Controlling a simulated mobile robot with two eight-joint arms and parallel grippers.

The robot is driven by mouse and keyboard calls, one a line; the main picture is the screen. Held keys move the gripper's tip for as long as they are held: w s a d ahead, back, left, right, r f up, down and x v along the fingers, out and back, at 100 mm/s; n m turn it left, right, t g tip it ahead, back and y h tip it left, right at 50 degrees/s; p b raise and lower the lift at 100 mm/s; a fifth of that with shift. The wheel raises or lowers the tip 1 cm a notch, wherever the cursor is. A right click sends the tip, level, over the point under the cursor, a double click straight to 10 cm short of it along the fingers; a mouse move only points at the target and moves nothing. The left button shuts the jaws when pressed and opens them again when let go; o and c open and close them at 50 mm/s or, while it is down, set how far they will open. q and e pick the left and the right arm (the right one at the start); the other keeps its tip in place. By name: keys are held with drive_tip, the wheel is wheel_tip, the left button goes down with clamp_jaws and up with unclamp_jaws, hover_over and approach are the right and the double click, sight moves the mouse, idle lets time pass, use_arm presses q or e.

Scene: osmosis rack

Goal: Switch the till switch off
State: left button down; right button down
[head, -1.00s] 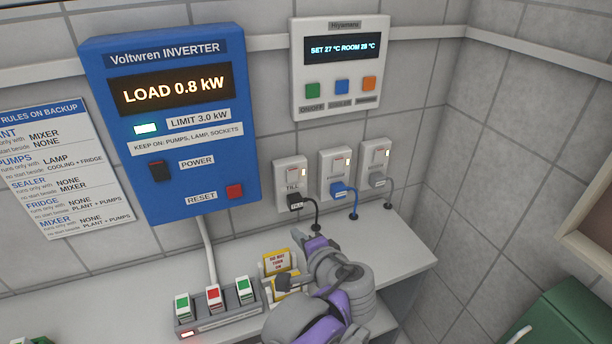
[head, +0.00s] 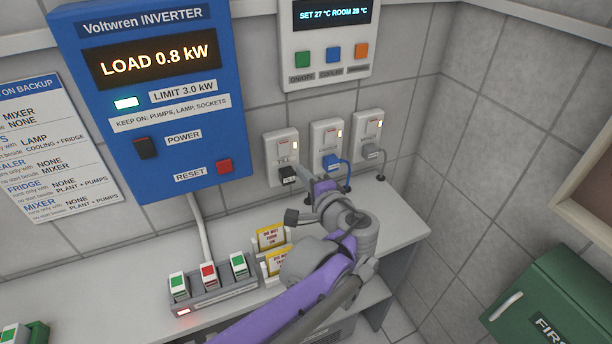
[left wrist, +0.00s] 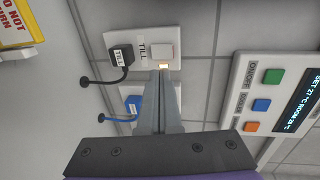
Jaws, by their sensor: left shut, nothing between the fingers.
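The till socket (head: 271,150) is the leftmost of three white wall sockets in the head view. A black plug marked TILL (head: 287,176) sits in it. The left wrist view shows the till switch (left wrist: 162,50), a pale rocker beside the TILL label, with a lit amber lamp (left wrist: 164,66). My left gripper (head: 302,172) is shut and empty, its tips close to the till socket. In the left wrist view its fingertips (left wrist: 160,73) appear just by the lamp and rocker; I cannot tell whether they touch. My right gripper is not in view.
The socket with the blue plug (head: 333,162) is right beside, partly behind my fingers in the left wrist view. A third socket (head: 367,128) has a grey plug. Below, the counter (head: 403,212) holds yellow warning signs (head: 272,237) and a rack of switches (head: 215,290).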

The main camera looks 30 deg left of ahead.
sight(284, 146)
use_arm(q)
drive_tip(key=x, duration=0.6)
drive_tip(key=r+x, duration=0.1)
drive_tip(key=x, duration=0.2)
drive_tip(key=shift+a, duration=0.1)
drive_tip(key=shift+w+a, duration=0.25)
drive_tip(key=shift+w+a+r+p, duration=0.2)
drive_tip(key=shift+a+r+p, duration=0.1)
drive_tip(key=shift+p, duration=0.15)
drive_tip(key=shift+f, duration=0.15)
drive_tip(key=shift+s+d, duration=0.1)
drive_tip(key=shift+d, duration=0.05)
